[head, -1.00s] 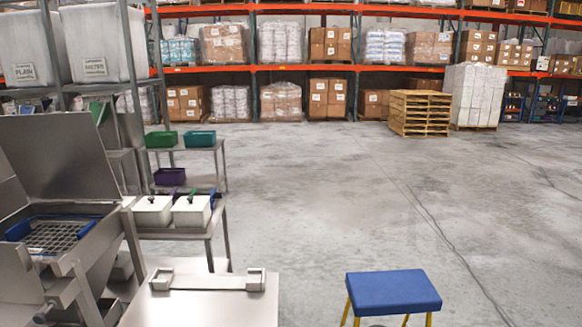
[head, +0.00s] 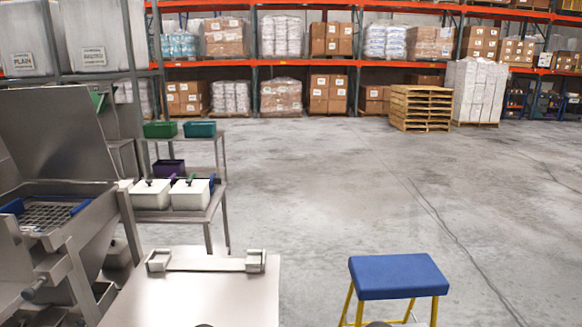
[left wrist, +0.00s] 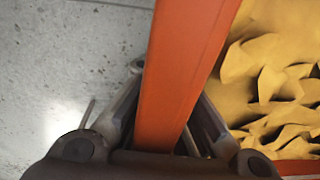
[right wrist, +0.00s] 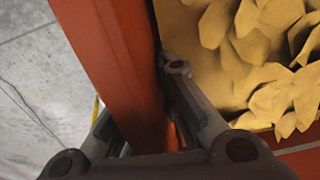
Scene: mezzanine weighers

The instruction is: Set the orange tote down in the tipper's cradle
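The orange tote shows only in the wrist views; the head view does not show it. In the left wrist view my left gripper (left wrist: 165,95) has its fingers on both sides of the tote's orange wall (left wrist: 185,60). In the right wrist view my right gripper (right wrist: 140,95) clasps another orange wall (right wrist: 110,60). Yellow-tan flake-like contents (right wrist: 245,60) lie inside the tote. A steel platform (head: 190,300) with a low bracketed frame (head: 207,262) stands ahead in the head view. It may be the tipper's cradle, but I cannot tell for sure.
A steel machine (head: 50,130) with a raised lid and a grid (head: 50,215) stands at left. Behind it, a steel rack holds white bins (head: 190,194) and green bins (head: 160,130). A blue stool (head: 400,275) stands at right. The concrete floor (head: 330,190) beyond is clear.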

